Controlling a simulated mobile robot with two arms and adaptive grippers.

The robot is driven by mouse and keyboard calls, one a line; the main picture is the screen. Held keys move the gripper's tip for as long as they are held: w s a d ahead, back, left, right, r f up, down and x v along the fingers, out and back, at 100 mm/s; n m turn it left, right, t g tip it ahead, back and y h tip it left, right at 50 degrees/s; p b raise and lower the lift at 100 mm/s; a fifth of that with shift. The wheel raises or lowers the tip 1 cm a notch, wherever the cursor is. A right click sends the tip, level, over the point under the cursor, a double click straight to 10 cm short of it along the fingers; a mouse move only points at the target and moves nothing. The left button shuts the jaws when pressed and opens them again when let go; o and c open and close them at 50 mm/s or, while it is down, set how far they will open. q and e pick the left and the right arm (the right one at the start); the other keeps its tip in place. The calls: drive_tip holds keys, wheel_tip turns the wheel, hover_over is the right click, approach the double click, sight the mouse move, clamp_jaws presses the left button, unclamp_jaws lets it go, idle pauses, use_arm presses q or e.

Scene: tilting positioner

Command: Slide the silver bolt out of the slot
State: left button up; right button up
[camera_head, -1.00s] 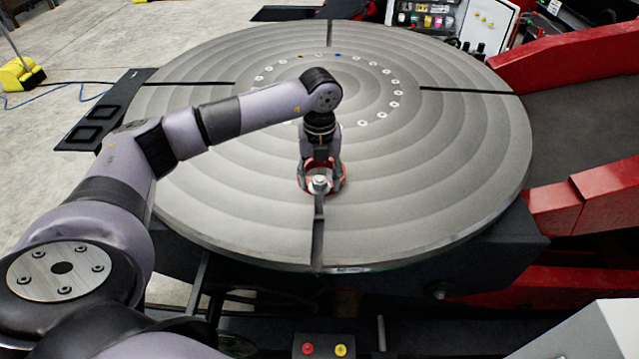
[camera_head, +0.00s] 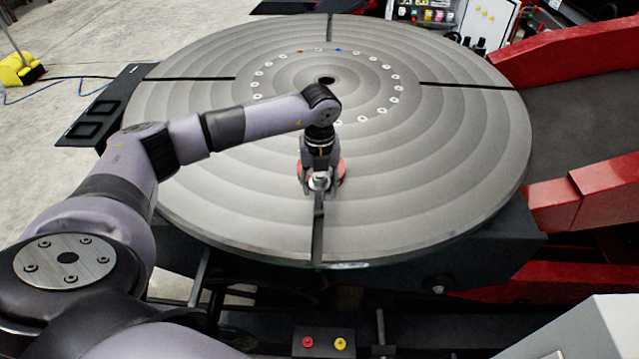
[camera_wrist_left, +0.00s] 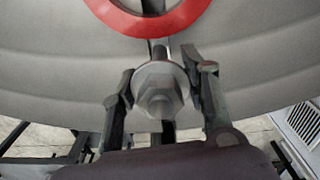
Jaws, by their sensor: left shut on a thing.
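The silver bolt (camera_wrist_left: 158,88) stands in the front slot (camera_head: 318,232) of the round grey table (camera_head: 430,150). My left gripper (camera_head: 320,186) is shut on the bolt, with one finger on each side of its hex head in the left wrist view (camera_wrist_left: 160,95). The bolt's lower end is hidden in the slot. A red ring (camera_wrist_left: 150,20) lies on the table just beyond the bolt, over the line of the slot; in the head view (camera_head: 342,172) my gripper partly hides it. My right gripper is not in view.
The slot runs from the bolt to the table's front rim and is clear there. Red machine arms (camera_head: 570,60) flank the table at the right. A button box with red and yellow buttons (camera_head: 324,342) sits below the front edge.

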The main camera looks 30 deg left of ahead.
use_arm(q)
clamp_jaws()
drive_tip(key=shift+r, duration=0.2)
idle(0.3)
idle(0.4)
drive_tip(key=shift+s+d+p, duration=0.5)
drive_tip(key=shift+s+d, duration=0.1)
drive_tip(key=shift+s, duration=0.3)
drive_tip(key=s+d, duration=0.1)
drive_tip(key=s+d+p, duration=0.1)
drive_tip(key=s, duration=0.1)
drive_tip(key=s+d, duration=0.1)
drive_tip(key=s, duration=0.1)
idle(0.4)
idle(0.4)
